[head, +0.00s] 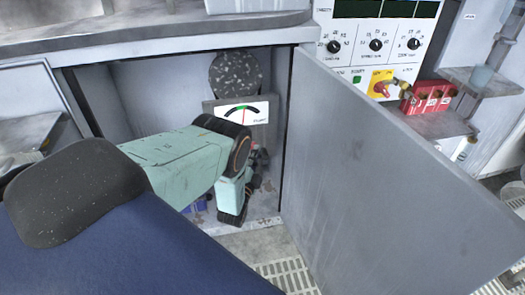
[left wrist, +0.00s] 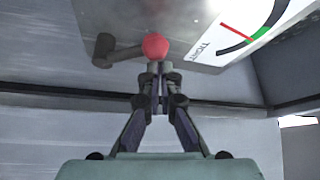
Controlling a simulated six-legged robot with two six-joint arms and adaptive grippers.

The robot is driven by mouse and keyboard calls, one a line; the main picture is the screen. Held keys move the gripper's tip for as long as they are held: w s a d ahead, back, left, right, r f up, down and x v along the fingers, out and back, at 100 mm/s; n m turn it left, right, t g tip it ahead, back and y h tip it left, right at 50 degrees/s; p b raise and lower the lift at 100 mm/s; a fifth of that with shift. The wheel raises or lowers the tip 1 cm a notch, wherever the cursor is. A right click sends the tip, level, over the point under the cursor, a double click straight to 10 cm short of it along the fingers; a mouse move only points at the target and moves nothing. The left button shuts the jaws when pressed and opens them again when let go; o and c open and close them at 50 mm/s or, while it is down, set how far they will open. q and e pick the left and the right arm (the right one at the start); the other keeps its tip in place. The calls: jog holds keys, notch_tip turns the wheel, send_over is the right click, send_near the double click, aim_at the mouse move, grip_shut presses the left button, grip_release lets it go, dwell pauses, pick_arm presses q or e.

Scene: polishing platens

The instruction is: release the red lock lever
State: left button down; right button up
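The red ball knob (left wrist: 155,46) of the lock lever is at the top centre of the left wrist view. Its grey arm (left wrist: 124,55) runs left to a dark round hub (left wrist: 103,47). My left gripper (left wrist: 161,78) points at the knob from below. Its fingertips are close together just under the knob. The knob looks at the tips rather than between them; whether they touch is unclear. In the head view my left gripper (head: 258,167) reaches into the open cabinet below the gauge, and my arm hides the lever there. My right gripper is out of view.
A gauge plate (head: 241,113) with a red needle is at the cabinet's back. The open grey door (head: 385,180) stands to the right of my arm. The cabinet's top edge (head: 180,45) lies above. A control panel (head: 372,45) and red block (head: 428,100) are further right.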

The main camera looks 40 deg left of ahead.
pick_arm(q)
jog(key=f, duration=0.1)
jog(key=s+a+f+b, duration=0.1)
jog(key=f, duration=0.1)
jog(key=shift+s+a+b, duration=0.3)
jog(key=shift+s+b, duration=0.05)
jog(key=shift+s, duration=0.05)
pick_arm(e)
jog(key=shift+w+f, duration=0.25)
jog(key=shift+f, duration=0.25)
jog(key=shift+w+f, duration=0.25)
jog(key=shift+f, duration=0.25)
pick_arm(q)
jog(key=shift+r, duration=0.1)
